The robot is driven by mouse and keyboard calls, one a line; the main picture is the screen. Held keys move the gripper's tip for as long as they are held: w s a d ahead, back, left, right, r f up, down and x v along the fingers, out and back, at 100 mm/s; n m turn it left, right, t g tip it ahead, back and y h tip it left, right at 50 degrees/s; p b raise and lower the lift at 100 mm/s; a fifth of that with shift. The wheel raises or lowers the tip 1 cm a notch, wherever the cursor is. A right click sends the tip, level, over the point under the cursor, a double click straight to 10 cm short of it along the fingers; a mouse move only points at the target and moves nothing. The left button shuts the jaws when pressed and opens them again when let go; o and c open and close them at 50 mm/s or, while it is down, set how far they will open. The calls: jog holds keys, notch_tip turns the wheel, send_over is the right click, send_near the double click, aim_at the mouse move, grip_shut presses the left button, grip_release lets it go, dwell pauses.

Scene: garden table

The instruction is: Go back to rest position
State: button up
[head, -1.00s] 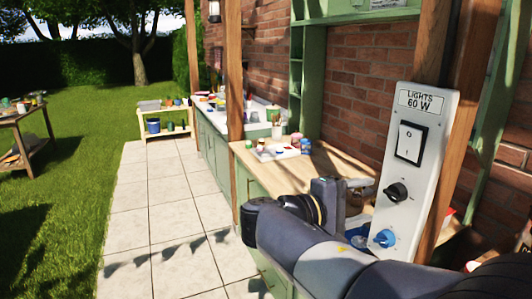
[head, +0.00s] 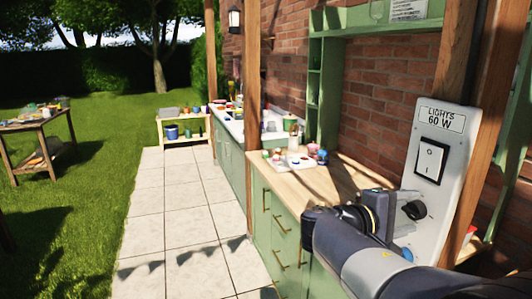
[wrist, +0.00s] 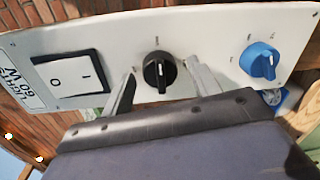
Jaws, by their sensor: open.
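A white control panel (head: 455,150) labelled "LIGHTS 60 W" is fixed to a wooden post at the right. It has a rocker switch (head: 431,161), a black knob (head: 414,210) and a blue knob (head: 407,254) partly covered by my arm. In the wrist view the switch (wrist: 68,79) is left, the black knob (wrist: 159,71) is central and the blue knob (wrist: 260,61) is right. My gripper (wrist: 160,72) is open, its two fingers on either side of the black knob in the picture. I cannot tell whether they touch it.
A wooden counter (head: 345,182) with green cabinets runs along the brick wall, holding small pots and a tray. The wooden post (head: 460,65) stands beside the panel. A garden table (head: 35,125) stands far left.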

jog(key=shift+a, duration=0.1)
jog(key=f+b+v, duration=0.1)
jog(key=b+v, duration=0.1)
jog(key=v, duration=0.9)
jog(key=x, duration=0.3)
jog(key=p+x, duration=0.1)
jog(key=x, duration=0.7)
jog(key=shift+d+r+p, duration=0.2)
jog(key=shift+r+p, duration=0.1)
jog(key=shift+r, duration=0.05)
jog(key=shift+a+m+b, duration=0.15)
jog(key=shift+m+b, duration=0.45)
jog(key=shift+m, duration=0.4)
jog(key=m+b, duration=0.1)
jog(key=m, duration=0.1)
jog(key=shift+m+t, duration=0.3)
jog(key=m+b, duration=0.1)
jog(key=m, duration=0.3)
jog(key=shift+s+r, duration=0.1)
jog(key=m+p, duration=0.2)
jog(key=m, duration=0.4)
jog(key=shift+r+t, duration=0.1)
jog(key=shift+t, duration=0.3)
jog(key=shift+m+p, duration=0.7)
jog(key=shift+m, duration=0.5)
